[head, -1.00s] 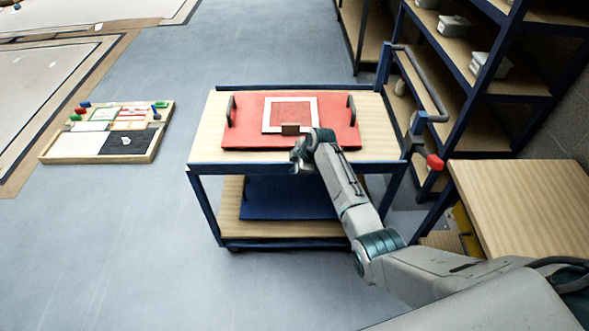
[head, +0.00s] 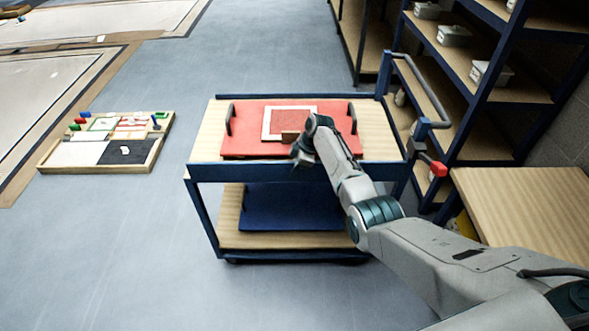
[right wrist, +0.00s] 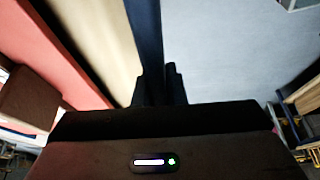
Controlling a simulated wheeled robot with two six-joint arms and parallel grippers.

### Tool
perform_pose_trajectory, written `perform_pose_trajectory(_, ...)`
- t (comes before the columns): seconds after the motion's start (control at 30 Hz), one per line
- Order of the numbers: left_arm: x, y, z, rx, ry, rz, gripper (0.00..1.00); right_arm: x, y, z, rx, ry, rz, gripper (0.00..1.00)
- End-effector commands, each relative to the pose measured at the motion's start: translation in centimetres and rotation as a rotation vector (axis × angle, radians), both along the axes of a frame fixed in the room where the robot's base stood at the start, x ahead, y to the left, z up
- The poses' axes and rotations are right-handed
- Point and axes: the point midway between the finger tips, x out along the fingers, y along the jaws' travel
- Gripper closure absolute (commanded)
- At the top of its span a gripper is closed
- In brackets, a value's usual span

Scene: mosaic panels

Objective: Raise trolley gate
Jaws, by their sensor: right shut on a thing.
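The trolley (head: 378,135) has a wooden top and a dark blue frame. Its gate, a dark blue bar (head: 240,172), runs along the near edge of the top and stands up a little in front of it. My right gripper (head: 299,160) is at the middle of this bar. In the right wrist view the bar (right wrist: 146,28) runs down between the two dark fingers (right wrist: 160,85), which are shut on it. The fingertips are partly hidden in the head view. My left gripper is not in view.
A red board (head: 243,135) with two dark handles and a white-framed panel lies on the trolley top, close behind the gate. A blue board (head: 290,207) lies on the lower shelf. Shelving (head: 470,100) and a wooden table (head: 530,215) stand right.

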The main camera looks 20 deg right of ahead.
Motion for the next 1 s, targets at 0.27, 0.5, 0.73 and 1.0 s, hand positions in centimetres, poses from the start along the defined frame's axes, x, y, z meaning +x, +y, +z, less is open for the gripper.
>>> perform_pose_trajectory(0.27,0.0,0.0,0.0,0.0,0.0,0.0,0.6,-0.1,0.1,-0.1,0.001,0.001,0.0,0.67)
perform_pose_trajectory(0.5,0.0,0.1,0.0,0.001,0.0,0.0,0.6,0.0,0.0,0.1,0.0,-0.001,0.0,0.67)
perform_pose_trajectory(0.73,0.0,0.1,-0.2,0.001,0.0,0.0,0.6,-0.3,-1.0,2.3,-0.001,-0.004,0.0,0.67)
perform_pose_trajectory(1.0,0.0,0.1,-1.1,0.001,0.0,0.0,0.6,-0.9,-2.9,7.2,-0.001,-0.003,0.001,0.67)
